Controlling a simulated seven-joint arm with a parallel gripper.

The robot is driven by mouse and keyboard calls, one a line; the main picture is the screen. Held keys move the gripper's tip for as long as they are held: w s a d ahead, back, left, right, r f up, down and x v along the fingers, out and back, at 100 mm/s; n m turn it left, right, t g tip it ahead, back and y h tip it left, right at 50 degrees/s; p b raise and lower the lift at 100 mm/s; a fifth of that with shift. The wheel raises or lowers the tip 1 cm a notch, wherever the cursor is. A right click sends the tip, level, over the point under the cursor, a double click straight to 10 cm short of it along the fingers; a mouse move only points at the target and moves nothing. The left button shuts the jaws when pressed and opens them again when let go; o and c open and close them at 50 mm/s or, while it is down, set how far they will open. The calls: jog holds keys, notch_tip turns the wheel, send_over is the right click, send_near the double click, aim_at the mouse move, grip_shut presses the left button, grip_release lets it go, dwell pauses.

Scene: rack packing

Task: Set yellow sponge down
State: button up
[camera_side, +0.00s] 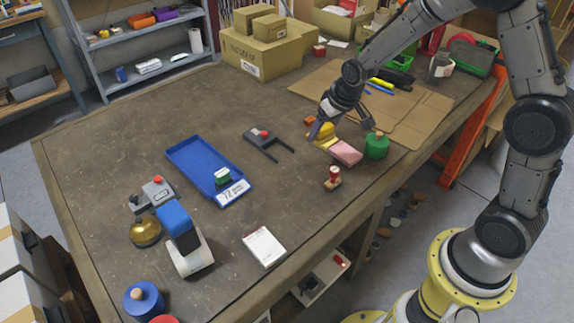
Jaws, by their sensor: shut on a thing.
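The yellow sponge (325,132) is at the right part of the table, between the fingers of my gripper (338,128). My gripper is shut on it. The fingers hide part of the sponge, and I cannot tell whether it touches the table or what lies below it. A pink block (346,152) lies just in front and to the right of it, very close or touching. A green cylinder (376,145) with a knob stands right of the pink block.
A blue tray (190,158) holds a small green item. A dark forked tool (268,143) lies left of my gripper, and a small red-and-tan piece (333,178) stands in front. Flat cardboard (420,115) lies behind. A white box (264,247) lies near the front edge. Bare table lies between.

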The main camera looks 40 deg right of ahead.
jog(key=s+a+r+n, duration=0.1)
jog(key=s+a, duration=0.3)
jog(key=s, duration=0.2)
send_near(283, 164)
jog(key=shift+w+d+f+y, duration=0.3)
jog(key=shift+w+d+f, duration=0.05)
jog(key=shift+w+f, duration=0.85)
jog(key=shift+f, duration=1.55)
jog(key=shift+f, duration=0.15)
jog(key=o, duration=1.3)
jog(key=shift+s+r, duration=0.1)
jog(key=shift+r, duration=0.45)
jog(key=v, duration=1.1)
jog(key=shift+s+r, duration=0.1)
jog(key=shift+r, duration=0.1)
